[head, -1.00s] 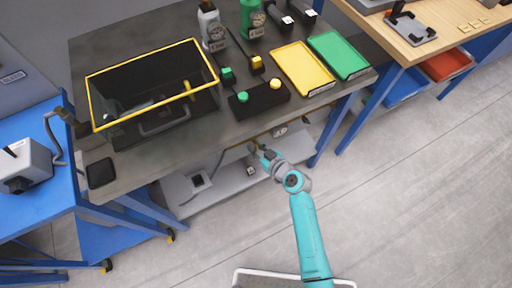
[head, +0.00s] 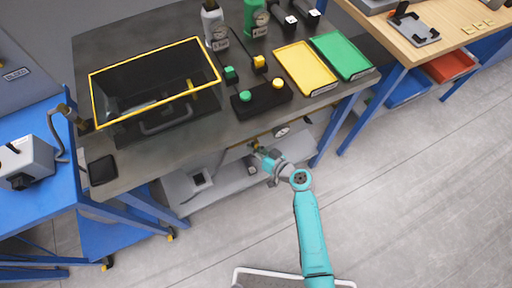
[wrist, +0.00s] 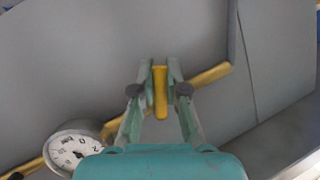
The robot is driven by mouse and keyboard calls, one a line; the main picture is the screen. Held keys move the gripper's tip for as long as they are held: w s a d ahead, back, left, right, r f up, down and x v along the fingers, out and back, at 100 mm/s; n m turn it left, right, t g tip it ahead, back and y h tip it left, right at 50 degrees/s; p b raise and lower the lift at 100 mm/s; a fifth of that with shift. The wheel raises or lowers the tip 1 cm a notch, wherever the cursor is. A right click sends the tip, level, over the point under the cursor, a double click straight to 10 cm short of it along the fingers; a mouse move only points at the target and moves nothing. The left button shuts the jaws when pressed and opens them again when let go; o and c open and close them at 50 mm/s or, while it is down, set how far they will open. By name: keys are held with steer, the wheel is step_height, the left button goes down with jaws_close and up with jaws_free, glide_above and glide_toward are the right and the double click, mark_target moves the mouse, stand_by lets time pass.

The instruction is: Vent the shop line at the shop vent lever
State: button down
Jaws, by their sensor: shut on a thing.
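The shop vent lever is a short yellow handle (wrist: 160,92) in the wrist view, standing upright in the picture in front of a yellow pipe (wrist: 210,76). My gripper (wrist: 160,72) has one finger on each side of the handle and is shut on it. In the head view my gripper (head: 258,152) reaches under the front edge of the dark workbench, where yellow shows at its tips. The lever's base is hidden behind the handle and fingers.
A round white gauge (wrist: 74,150) sits beside the pipe at lower left in the wrist view. The workbench top (head: 190,140) overhangs my gripper and carries a yellow-rimmed bin (head: 205,88) and trays. Open floor (head: 420,200) lies to the right.

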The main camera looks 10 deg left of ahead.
steer(key=shift+s+a+r+m+y, duration=0.15)
steer(key=shift+m+y, duration=0.15)
steer(key=shift+m, duration=0.25)
steer(key=shift+s+a+r+m+y, duration=0.1)
steer(key=shift+m+y, duration=0.2)
steer(key=shift+m, duration=0.25)
steer(key=c, duration=1.2)
jaws_free()
steer(key=v, duration=1.2)
steer(key=shift+w, duration=0.15)
